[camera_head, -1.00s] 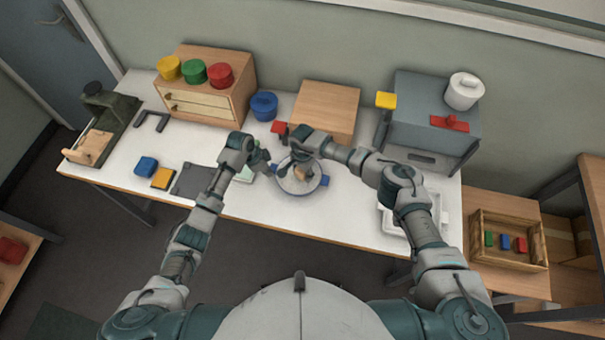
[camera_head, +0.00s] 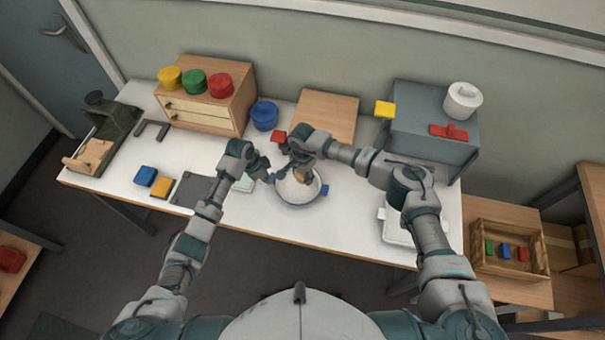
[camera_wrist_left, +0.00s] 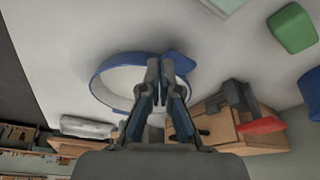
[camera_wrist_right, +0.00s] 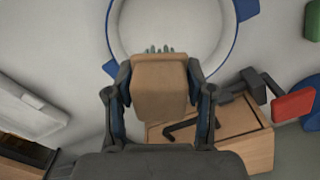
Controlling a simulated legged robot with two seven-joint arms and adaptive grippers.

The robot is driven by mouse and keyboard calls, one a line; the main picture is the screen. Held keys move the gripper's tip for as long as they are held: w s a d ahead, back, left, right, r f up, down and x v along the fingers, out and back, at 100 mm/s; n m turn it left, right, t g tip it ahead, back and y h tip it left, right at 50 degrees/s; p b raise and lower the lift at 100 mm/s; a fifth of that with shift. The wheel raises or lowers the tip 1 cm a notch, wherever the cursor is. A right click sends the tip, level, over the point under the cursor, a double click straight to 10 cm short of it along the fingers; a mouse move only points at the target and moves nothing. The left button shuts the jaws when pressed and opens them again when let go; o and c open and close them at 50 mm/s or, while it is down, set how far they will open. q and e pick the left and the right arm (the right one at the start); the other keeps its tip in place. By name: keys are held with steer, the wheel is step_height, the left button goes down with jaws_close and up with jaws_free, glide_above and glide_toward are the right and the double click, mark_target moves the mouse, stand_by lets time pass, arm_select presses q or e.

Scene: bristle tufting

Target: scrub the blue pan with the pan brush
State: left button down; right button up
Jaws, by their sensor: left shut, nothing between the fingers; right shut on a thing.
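The blue pan (camera_head: 311,197), with a pale inside and blue rim and side handles, sits on the white table in the head view. It also shows in the left wrist view (camera_wrist_left: 97,88) and the right wrist view (camera_wrist_right: 112,32). My right gripper (camera_wrist_right: 152,72) is shut on the wooden block of the pan brush (camera_wrist_right: 160,90). Its greenish bristles point into the pan; whether they touch the bottom is hidden. My left gripper (camera_wrist_left: 160,88) is shut and empty beside the pan's left handle (camera_head: 272,178). I cannot tell whether it touches the handle.
A grey cabinet (camera_head: 433,120) is at the right rear, with a white tray (camera_head: 397,228) in front.

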arm_select(q)
steer(key=shift+r, duration=2.45)
steer(key=v, duration=1.1)
steer(key=shift+a+r, duration=0.25)
steer(key=shift+r, duration=0.15)
